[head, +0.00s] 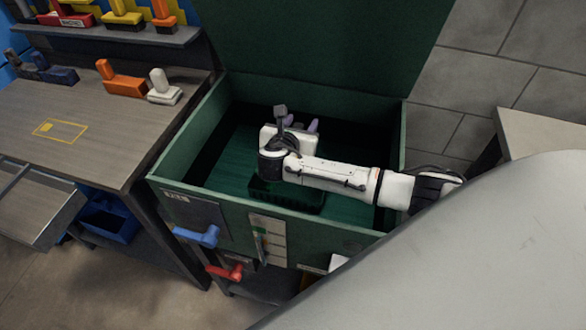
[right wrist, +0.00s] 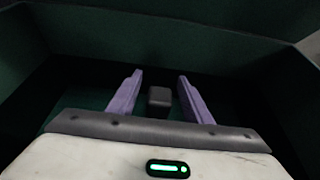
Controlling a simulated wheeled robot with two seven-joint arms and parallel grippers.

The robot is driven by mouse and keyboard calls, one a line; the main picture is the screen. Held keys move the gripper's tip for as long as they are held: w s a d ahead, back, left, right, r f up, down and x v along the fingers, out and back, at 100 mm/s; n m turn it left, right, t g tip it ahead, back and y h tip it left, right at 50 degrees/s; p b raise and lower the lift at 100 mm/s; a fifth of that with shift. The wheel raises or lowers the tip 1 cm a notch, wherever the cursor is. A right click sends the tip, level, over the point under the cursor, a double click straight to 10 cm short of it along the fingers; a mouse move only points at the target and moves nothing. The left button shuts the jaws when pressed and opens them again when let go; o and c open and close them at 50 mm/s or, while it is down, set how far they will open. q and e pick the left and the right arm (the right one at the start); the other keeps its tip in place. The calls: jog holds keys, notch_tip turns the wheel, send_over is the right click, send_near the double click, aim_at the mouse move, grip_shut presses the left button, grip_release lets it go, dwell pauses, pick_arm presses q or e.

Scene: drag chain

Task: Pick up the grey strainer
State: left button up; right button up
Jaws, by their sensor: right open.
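A small grey block (right wrist: 160,97) shows between the fingers in the right wrist view, apart from both in the picture. It may be part of the grey strainer, but its full shape is hidden and I cannot tell. My right gripper (head: 301,122) is inside the open green chest (head: 166,166), near its far wall. In the right wrist view its two purple fingers (right wrist: 160,76) are spread open with nothing clamped. In the head view my own wrist covers what lies under the gripper. My left gripper is not in view.
The chest walls surround my right arm, and its raised lid (head: 320,40) stands behind. A dark tray-like shape (head: 285,195) lies on the chest floor. A workbench (head: 95,120) at left holds an orange tool (head: 122,84) and a white tool (head: 164,92). Handles (head: 198,236) stick out in front.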

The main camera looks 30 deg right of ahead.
jog(key=shift+c, duration=0.4)
grip_shut()
jog(key=shift+w, duration=0.1)
jog(key=shift+r, duration=0.1)
